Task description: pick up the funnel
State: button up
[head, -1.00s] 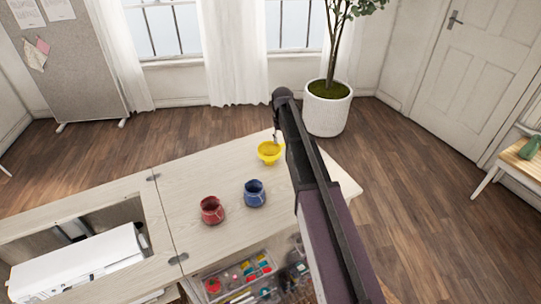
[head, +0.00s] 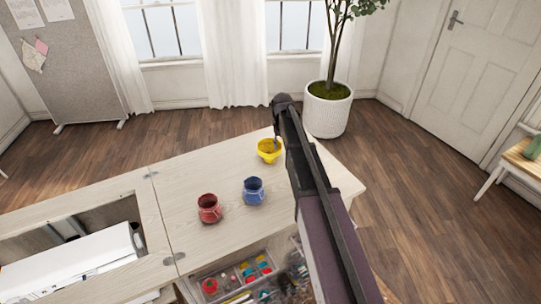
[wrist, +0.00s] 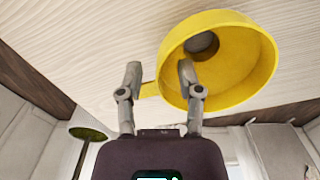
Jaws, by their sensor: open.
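The yellow funnel (head: 267,153) stands on the pale wooden cabinet top (head: 215,170), near the far edge, with its wide mouth up. In the wrist view the funnel (wrist: 262,72) fills the upper right. My gripper (head: 277,141) is at the funnel's right far side in the head view, partly hidden behind my arm. In the wrist view my gripper (wrist: 158,74) is open. One finger overlaps the inside of the funnel's mouth and the other is outside it, with part of the yellow rim between them. Contact cannot be told.
A blue jar (head: 253,191) and a red jar (head: 209,208) stand nearer on the top. An open well with a white machine (head: 75,265) lies at left. A drawer of sewing items (head: 250,283) is below. A potted tree (head: 327,108) stands beyond.

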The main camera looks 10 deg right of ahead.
jog(key=shift+f, duration=0.35)
dwell(0.4)
grip_shut()
